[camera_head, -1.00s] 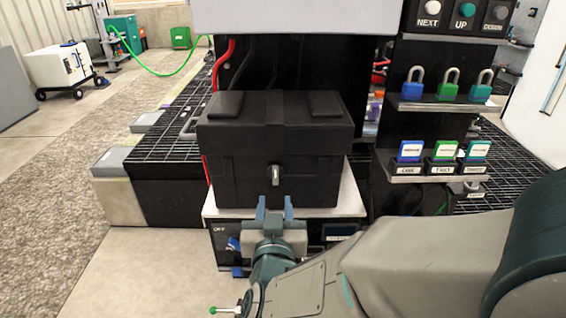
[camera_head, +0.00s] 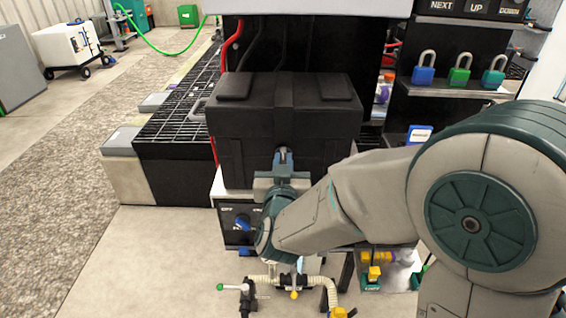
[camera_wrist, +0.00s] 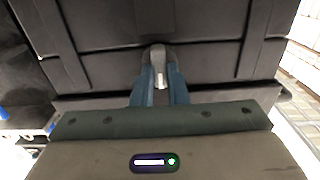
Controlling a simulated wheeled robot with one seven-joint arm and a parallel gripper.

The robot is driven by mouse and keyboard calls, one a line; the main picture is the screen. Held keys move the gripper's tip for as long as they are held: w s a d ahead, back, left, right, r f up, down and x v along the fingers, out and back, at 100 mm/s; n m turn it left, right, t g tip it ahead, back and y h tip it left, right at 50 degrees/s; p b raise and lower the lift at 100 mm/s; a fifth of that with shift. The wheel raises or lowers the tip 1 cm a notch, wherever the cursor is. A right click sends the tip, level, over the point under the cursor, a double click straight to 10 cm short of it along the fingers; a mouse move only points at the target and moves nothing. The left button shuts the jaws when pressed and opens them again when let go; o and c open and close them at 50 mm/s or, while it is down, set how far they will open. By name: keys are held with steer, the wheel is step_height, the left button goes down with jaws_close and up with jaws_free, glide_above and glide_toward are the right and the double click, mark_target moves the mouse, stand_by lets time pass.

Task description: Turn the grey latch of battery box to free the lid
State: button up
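The black battery box (camera_head: 240,155) sits on a light shelf, with its black lid (camera_head: 262,92) down on top. The small grey latch (camera_wrist: 158,62) is on the box's front face and looks upright in the wrist view. My gripper (camera_head: 283,157) is in front of the box. Its two blue fingers (camera_wrist: 158,84) stand close on either side of the latch and appear shut on it. In the head view the fingers and hand hide most of the latch.
A black rack with a blue padlock (camera_head: 424,68), a green padlock (camera_head: 460,70) and a teal padlock (camera_head: 494,72) stands to the right. Red cable (camera_head: 233,45) runs behind the box. A black grating (camera_head: 185,105) lies to the left. Hoses and fittings (camera_head: 290,285) are low in front.

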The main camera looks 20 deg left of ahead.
steer(key=shift+f+m+b, duration=0.15)
steer(key=shift+m+b, duration=0.15)
steer(key=shift+b, duration=0.15)
jaws_close()
steer(key=m+b, duration=0.2)
steer(key=b, duration=0.2)
steer(key=shift+f, duration=0.2)
steer(key=m+b, duration=0.6)
steer(key=b, duration=0.1)
steer(key=shift+d, duration=0.15)
steer(key=m+b, duration=0.4)
steer(key=b, duration=0.1)
steer(key=shift+f, duration=0.1)
steer(key=shift+m+b, duration=2.15)
steer(key=shift+m, duration=0.55)
steer(key=shift+r, duration=0.2)
steer(key=o, duration=0.7)
jaws_free()
